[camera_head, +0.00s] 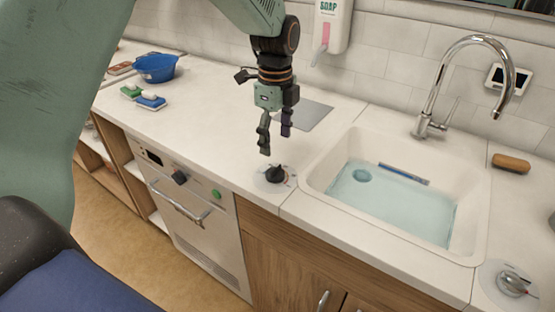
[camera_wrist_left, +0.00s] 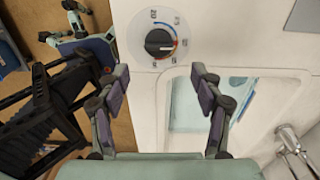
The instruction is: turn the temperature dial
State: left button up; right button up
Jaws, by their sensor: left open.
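The temperature dial (camera_head: 276,174) is a black knob on a round white plate, set in the counter just left of the sink. In the left wrist view the dial (camera_wrist_left: 159,43) shows blue and red arc marks and small symbols around the knob. My left gripper (camera_head: 273,143) is open and points down, above the dial and apart from it. In the left wrist view its two fingers (camera_wrist_left: 163,78) are spread wide, with the dial ahead of them and nothing between them. My right gripper is not clearly seen in the head view.
The sink (camera_head: 320,176) holds water and a blue stick-like item. A faucet (camera_head: 430,118) stands behind it. A second knob (camera_head: 512,284) is at the right. A blue bowl (camera_head: 155,67) and two sponges sit at the far left. The counter around the dial is clear.

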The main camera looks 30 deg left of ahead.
aim_at(275, 168)
pick_arm(q)
jog(key=shift+s+a, duration=0.1)
jog(key=shift+s, duration=0.1)
jog(key=shift+s+a+f, duration=0.1)
jog(key=shift+s+f, duration=0.1)
jog(key=shift+f, duration=0.1)
jog(key=f, duration=0.6)
jog(key=shift+w+d+f+b, duration=0.1)
jog(key=shift+w+d+b, duration=0.15)
jog(key=shift+w+b, duration=0.1)
jog(key=shift+s+a+f, duration=0.25)
jog(key=shift+f, duration=0.15)
jog(key=shift+w+d, duration=0.1)
jog(key=shift+d, duration=0.05)
jog(key=shift+w+f, duration=0.1)
jog(key=shift+w, duration=0.05)
jog(key=shift+c, duration=1.4)
jog(key=c, duration=0.9)
